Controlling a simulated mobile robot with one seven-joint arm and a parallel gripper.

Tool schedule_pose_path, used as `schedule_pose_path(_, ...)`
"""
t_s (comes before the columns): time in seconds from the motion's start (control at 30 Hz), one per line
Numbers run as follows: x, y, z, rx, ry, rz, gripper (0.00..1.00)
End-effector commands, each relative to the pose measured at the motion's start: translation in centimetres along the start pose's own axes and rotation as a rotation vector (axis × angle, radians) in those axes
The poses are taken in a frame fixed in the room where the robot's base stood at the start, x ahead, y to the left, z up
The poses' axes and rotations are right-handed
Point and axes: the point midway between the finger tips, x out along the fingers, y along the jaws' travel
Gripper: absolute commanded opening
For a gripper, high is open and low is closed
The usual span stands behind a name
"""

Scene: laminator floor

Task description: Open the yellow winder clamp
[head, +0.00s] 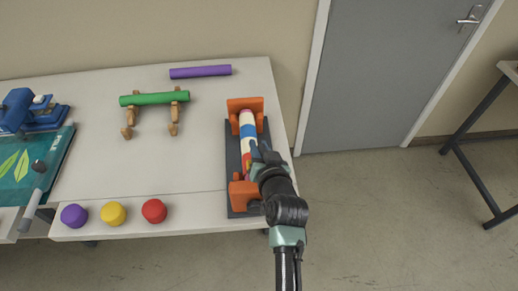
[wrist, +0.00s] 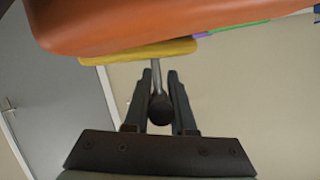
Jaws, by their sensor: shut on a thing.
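The winder stands at the right end of the table, with orange end blocks (head: 244,105) on a dark base (head: 231,150) and a striped roll (head: 249,130) between them. In the wrist view an orange block (wrist: 140,22) fills the top, with the yellow clamp (wrist: 130,54) under it. A grey metal rod (wrist: 156,72) with a black knob (wrist: 160,108) runs from the clamp. My gripper (wrist: 160,76) is shut on this handle, with one finger on each side. In the head view my gripper (head: 258,156) is at the winder's right side; the clamp is hidden there.
Purple (head: 74,215), yellow (head: 112,213) and red (head: 154,210) balls lie along the table's front edge. A green roll (head: 155,98) rests on wooden stands, with a purple roll (head: 200,71) behind. A blue device (head: 18,110) stands at far left.

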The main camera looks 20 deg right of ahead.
Motion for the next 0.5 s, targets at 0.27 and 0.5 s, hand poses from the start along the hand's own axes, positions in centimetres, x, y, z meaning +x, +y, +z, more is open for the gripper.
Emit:
schedule_pose_path(0.27, -0.3, 0.5, -0.7, 0.215, 0.001, -0.089, 0.00)
schedule_pose_path(0.5, -0.7, 1.5, -1.7, 0.426, 0.001, -0.176, 0.00)
